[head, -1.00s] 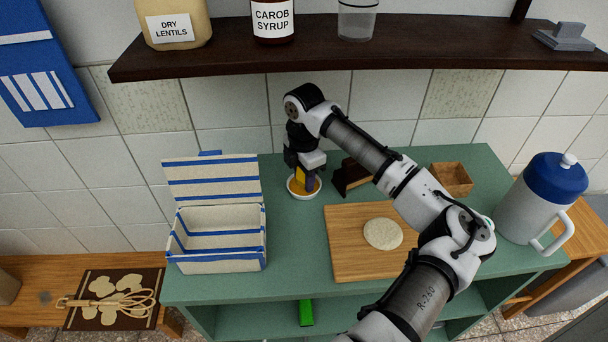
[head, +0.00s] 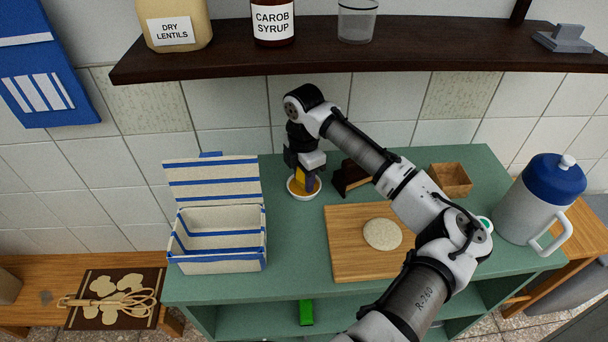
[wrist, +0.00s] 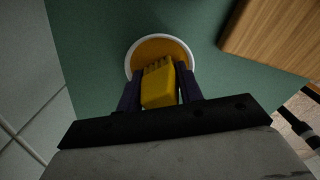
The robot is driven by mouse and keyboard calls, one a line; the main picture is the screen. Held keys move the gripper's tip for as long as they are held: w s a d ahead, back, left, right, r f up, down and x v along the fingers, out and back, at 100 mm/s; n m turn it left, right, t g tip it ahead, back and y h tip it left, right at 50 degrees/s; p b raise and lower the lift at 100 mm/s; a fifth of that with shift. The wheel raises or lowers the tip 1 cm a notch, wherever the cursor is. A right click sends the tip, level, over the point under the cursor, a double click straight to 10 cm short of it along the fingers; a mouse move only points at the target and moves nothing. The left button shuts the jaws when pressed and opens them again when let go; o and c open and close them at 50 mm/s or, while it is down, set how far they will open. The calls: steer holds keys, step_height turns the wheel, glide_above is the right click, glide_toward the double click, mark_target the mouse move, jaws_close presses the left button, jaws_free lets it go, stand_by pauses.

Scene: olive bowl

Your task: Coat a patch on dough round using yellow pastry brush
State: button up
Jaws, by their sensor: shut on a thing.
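My gripper (head: 303,180) is shut on the yellow pastry brush (wrist: 159,86) and points down over a small white bowl (head: 291,190). In the wrist view the bowl (wrist: 130,62) holds an orange-brown liquid (wrist: 160,48). The brush's far end is in or just over the liquid; I cannot tell how deep. The dough round (head: 382,234) lies flat and pale on a wooden board (head: 345,262), to the right of the bowl. No coated patch shows on it.
A striped box with an open lid (head: 216,262) stands left of the bowl. A dark brown stand (head: 350,178) is close to the bowl's right. A small wooden box (head: 452,180) and a blue-lidded jug (head: 540,205) stand farther right. A dark shelf (head: 330,55) hangs above.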

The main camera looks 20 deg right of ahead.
steer(key=shift+r+p, duration=2.45)
steer(key=shift+r, duration=0.9)
steer(key=shift+w+r, duration=0.1)
steer(key=shift+d, duration=0.1)
